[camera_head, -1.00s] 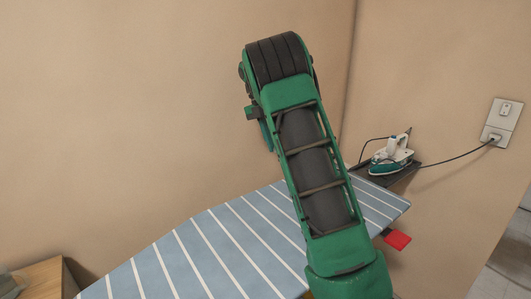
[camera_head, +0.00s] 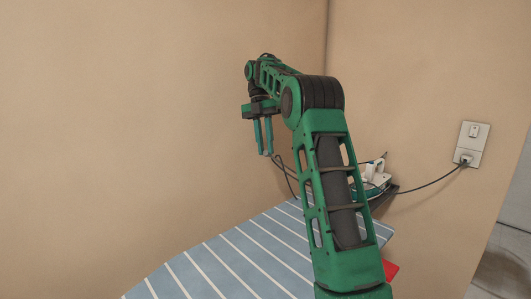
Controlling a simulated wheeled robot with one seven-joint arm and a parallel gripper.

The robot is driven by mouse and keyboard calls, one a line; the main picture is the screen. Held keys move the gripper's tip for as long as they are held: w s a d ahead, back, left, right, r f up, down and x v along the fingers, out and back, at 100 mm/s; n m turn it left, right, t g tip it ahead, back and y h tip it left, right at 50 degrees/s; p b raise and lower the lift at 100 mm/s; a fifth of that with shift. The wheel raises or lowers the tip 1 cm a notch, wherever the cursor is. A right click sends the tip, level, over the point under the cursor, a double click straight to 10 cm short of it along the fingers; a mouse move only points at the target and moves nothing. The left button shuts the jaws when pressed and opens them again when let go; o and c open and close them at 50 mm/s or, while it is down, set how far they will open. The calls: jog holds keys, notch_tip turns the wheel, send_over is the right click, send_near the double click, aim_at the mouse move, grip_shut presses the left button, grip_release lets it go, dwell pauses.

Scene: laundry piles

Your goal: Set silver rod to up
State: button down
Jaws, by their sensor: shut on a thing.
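I cannot make out a silver rod in this view. My gripper (camera_head: 264,153) hangs from the raised arm in front of the wall, fingers pointing down, above the far end of the striped ironing board (camera_head: 233,262). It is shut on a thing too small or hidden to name. A black cord (camera_head: 283,165) passes right by the fingertips; I cannot tell whether it is in them. The white and teal iron (camera_head: 377,172) stands beyond the board's right end, partly hidden by my arm.
A dark iron rest (camera_head: 385,196) sits under the iron. A cord runs from there to the wall socket (camera_head: 466,156). A red piece (camera_head: 391,270) shows by the board's right edge. Walls close off the back and right; space above the board's left part is clear.

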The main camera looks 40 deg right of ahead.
jog(key=shift+w+r, duration=0.15)
jog(key=shift+w, duration=0.05)
dwell(0.3)
